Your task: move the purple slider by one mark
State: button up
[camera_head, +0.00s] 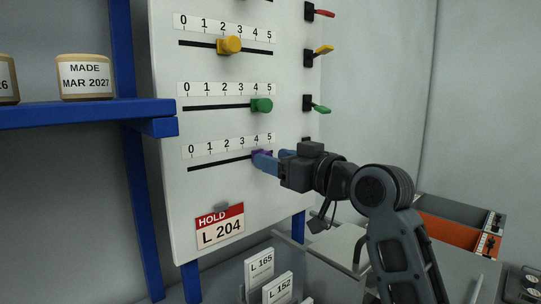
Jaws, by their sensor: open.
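The purple slider (257,153) sits on the lowest track of the white panel (215,185), close to the 4 mark of its 0-to-5 scale (228,145). Only a small part of it shows; blue gripper fingers cover the rest. My gripper (266,160) reaches in from the right, with its fingertips at the slider. The jaws are open. I cannot tell whether the fingers touch the slider.
Red (323,13), yellow (323,50) and green (320,109) levers line the panel's right side. A HOLD tag (220,227) hangs below. A blue shelf (80,113) juts at left.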

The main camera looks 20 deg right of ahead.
jog(key=shift+x, duration=1.05)
grip_shut()
jog(key=shift+a, duration=0.1)
